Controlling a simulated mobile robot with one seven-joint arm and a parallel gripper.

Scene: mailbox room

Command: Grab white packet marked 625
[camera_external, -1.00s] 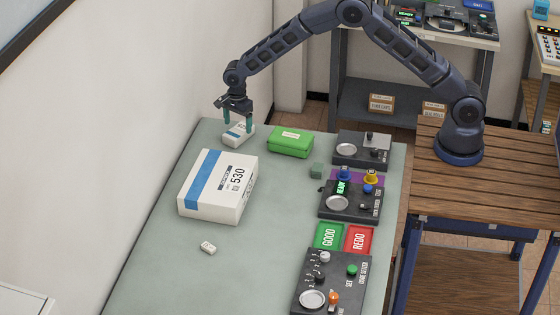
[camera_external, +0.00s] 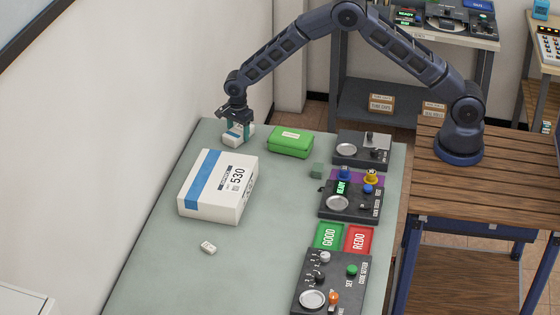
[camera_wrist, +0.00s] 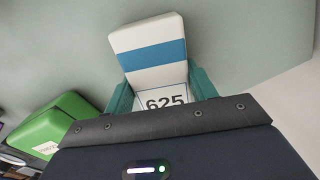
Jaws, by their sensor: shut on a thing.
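The white packet marked 625 (camera_wrist: 150,45) has a blue stripe and shows between the teal fingers in the wrist view. It also shows in the external view (camera_external: 235,138), at the far left end of the grey-green table, partly hidden by the fingers. My gripper (camera_external: 235,129) points down over it and is shut on it, one finger on each side. In the wrist view the gripper (camera_wrist: 160,90) covers the lower part of the 625 label. The packet appears to rest on the table.
A green box (camera_external: 290,142) lies to the right of the packet, and a large white box marked 530 (camera_external: 220,186) lies in front. A small white piece (camera_external: 208,248) sits further forward. Dark control panels (camera_external: 350,200) line the right edge. The wall is close on the left.

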